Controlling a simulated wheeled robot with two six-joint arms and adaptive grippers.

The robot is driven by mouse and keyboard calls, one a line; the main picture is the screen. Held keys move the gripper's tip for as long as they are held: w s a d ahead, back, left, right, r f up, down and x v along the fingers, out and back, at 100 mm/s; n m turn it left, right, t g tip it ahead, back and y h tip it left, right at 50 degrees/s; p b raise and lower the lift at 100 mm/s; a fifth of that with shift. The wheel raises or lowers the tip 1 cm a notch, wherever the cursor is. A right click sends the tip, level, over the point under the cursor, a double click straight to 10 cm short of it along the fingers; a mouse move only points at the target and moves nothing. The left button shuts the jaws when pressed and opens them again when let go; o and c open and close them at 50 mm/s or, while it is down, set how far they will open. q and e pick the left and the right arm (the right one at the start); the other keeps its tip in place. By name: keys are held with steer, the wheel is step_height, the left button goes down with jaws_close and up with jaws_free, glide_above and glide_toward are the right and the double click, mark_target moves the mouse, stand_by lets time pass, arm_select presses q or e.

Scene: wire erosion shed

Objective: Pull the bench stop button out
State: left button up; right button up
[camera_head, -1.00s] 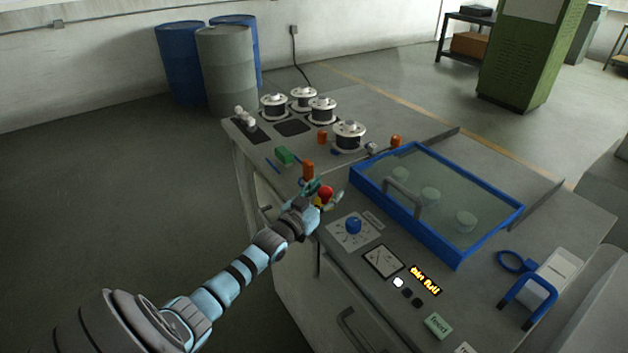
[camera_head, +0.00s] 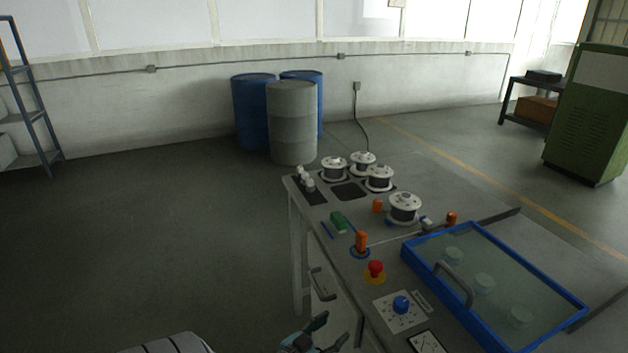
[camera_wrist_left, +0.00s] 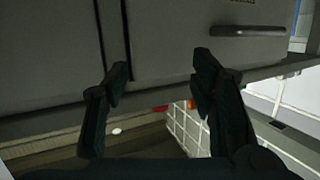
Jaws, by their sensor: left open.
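The bench stop button (camera_head: 375,269) is a red mushroom head on a yellow base, near the left edge of the grey bench top. My left gripper (camera_head: 322,334) is open and empty, low at the bottom of the head view. It is in front of the bench's side, apart from the button and nearer to me. In the left wrist view the two dark fingers (camera_wrist_left: 158,85) are spread with nothing between them, facing the bench front. A small red patch shows low between them; I cannot tell what it is. My right gripper is not in view.
An orange post (camera_head: 361,241) stands just behind the button, and a blue knob (camera_head: 401,304) is in front of it. A blue-framed tank lid (camera_head: 493,285) lies to the right. Wire spools (camera_head: 403,208) stand farther back. Open floor lies left of the bench.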

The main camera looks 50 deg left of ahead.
arm_select(q)
steer(key=s+d+f+g+b, duration=0.1)
steer(key=s+f+g, duration=0.1)
steer(key=f, duration=0.5)
steer(key=s+f+g+b, duration=0.1)
steer(key=s+f+g, duration=0.1)
steer(key=s+f, duration=0.2)
step_height(320, 180, down, 4)
steer(key=shift+s+d+r+b, duration=0.1)
steer(key=shift+s+d+b, duration=0.25)
steer(key=shift+s+d, duration=0.05)
steer(key=s+d+f+m+g, duration=0.15)
steer(key=s+f+g, duration=0.45)
steer(key=s+f, duration=0.7)
steer(key=s+d+f+g+h, duration=0.1)
steer(key=s+d+f+g, duration=0.3)
steer(key=s+d, duration=0.6)
steer(key=s, duration=0.4)
steer(key=shift+d, duration=0.15)
steer(key=shift+f, duration=0.1)
